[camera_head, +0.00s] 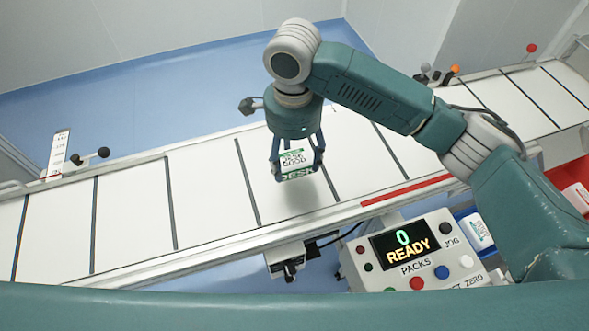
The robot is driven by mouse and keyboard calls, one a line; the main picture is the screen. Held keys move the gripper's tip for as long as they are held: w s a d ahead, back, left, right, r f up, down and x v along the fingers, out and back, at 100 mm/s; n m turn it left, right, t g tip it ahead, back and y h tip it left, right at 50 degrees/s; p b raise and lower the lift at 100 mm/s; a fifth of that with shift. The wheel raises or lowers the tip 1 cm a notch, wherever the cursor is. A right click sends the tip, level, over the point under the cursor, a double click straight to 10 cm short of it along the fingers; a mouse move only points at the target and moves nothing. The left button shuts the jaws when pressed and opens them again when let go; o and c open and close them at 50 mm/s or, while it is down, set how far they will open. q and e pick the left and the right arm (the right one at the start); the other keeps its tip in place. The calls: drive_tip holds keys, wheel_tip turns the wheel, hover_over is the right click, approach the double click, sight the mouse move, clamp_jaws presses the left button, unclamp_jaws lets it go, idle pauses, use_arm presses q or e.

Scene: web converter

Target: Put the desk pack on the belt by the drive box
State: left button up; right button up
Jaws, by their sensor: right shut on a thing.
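The desk pack (295,161), white and green with "DESK" lettering, is between the fingers of my right gripper (297,165). The gripper points down and is shut on the pack. The pack is over the white belt (213,190), near the middle of the picture, with a faint shadow beside it; whether it touches the belt I cannot tell. A control box (415,255) with a display reading "0 READY PACKS" stands in front of the belt; I cannot tell whether it is the drive box. My left gripper is not in view.
Dark crossbars divide the belt into sections. A red strip (405,189) lies along the near belt edge. A red bin (570,178) and a blue bin (468,215) with packs stand at the right. Knobbed levers (90,156) stand along the far rail. The belt's left part is clear.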

sight(294, 174)
wheel_tip(294, 174, down, 3)
drive_tip(key=shift+s+r, duration=0.1)
drive_tip(key=shift+r, duration=0.1)
wheel_tip(294, 174, down, 3)
drive_tip(key=shift+f+p, duration=0.1)
drive_tip(key=shift+p, duration=0.25)
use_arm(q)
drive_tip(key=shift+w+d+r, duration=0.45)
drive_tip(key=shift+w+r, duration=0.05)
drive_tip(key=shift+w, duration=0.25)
use_arm(e)
drive_tip(key=o, duration=1.3)
drive_tip(key=shift+f, duration=0.15)
drive_tip(key=shift+c, duration=0.2)
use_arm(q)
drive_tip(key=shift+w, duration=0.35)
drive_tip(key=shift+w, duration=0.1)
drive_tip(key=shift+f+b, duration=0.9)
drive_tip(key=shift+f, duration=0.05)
use_arm(e)
wheel_tip(294, 174, up, 12)
drive_tip(key=shift+r, duration=0.15)
